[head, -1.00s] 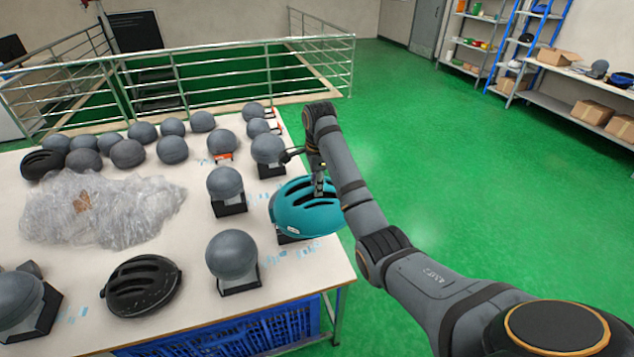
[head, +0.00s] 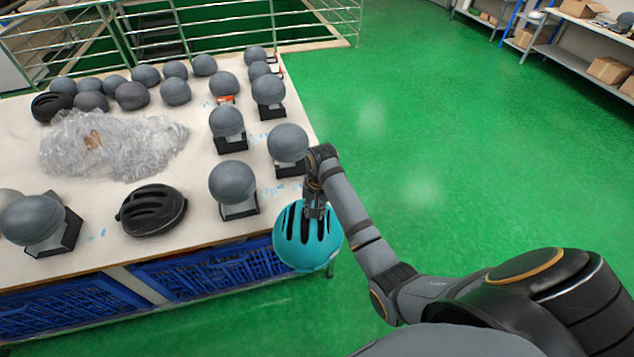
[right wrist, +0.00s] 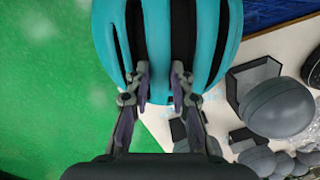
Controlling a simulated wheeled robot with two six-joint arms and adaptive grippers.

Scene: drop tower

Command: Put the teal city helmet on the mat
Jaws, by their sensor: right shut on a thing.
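The teal city helmet (head: 306,239) has dark vents and hangs from my right gripper (head: 316,205), off the table's front right corner and over the green floor. In the right wrist view the helmet (right wrist: 160,90) fills the top, and the fingers of my right gripper (right wrist: 160,88) are shut on its shell between the vents. My left gripper is not in view. I see no mat that I can make out in these frames.
The white table (head: 190,205) holds several grey headforms on black stands, a black helmet (head: 151,210) and clear plastic wrap (head: 110,145). Blue crates (head: 210,270) sit below. A railing (head: 190,40) stands behind. Green floor (head: 430,150) is open to the right.

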